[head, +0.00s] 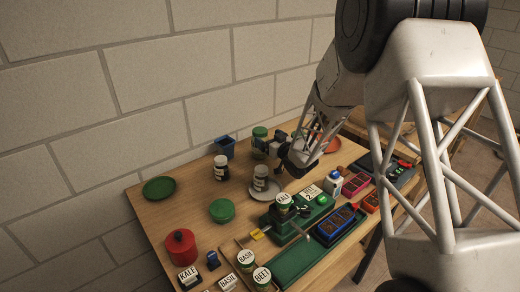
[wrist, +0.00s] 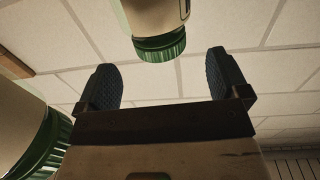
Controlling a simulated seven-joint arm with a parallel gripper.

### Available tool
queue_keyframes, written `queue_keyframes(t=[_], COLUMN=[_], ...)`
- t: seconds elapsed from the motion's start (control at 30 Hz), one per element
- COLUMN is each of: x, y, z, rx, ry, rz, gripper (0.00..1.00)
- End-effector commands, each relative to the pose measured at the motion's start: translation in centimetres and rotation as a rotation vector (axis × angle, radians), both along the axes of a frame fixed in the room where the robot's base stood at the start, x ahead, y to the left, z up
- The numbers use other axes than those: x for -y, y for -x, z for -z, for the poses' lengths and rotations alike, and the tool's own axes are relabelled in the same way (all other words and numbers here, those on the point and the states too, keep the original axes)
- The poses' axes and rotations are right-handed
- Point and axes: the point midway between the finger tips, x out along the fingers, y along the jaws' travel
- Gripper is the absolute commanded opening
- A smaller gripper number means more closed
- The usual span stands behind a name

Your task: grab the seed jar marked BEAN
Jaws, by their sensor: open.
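My gripper (head: 270,148) is over the back of the table in the head view. In the wrist view its two dark ribbed fingers (wrist: 166,82) stand wide apart with nothing between them. A green-lidded jar (wrist: 160,45) lies just beyond the fingertips, across the gap, with only a sliver of its label showing. A second green-lidded jar (wrist: 25,125) is close at the left edge. In the head view a green-lidded jar (head: 260,132) stands beside my gripper, partly hidden by it. I cannot read BEAN on any jar.
A blue pot (head: 225,147) is behind. A red pot (head: 181,247) is at left.

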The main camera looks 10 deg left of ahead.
Motion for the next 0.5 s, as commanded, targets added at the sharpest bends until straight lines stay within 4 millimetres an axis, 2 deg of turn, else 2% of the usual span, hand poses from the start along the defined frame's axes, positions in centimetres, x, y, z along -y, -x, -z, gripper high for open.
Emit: queue_keyframes(t=[0.17,0.5], x=[-0.68,-0.74], y=[-0.68,-0.77], z=[-0.01,-0.04], rx=[0.0,0.0], ry=[0.0,0.0], rz=[0.0,0.0], gripper=[0.93,0.93])
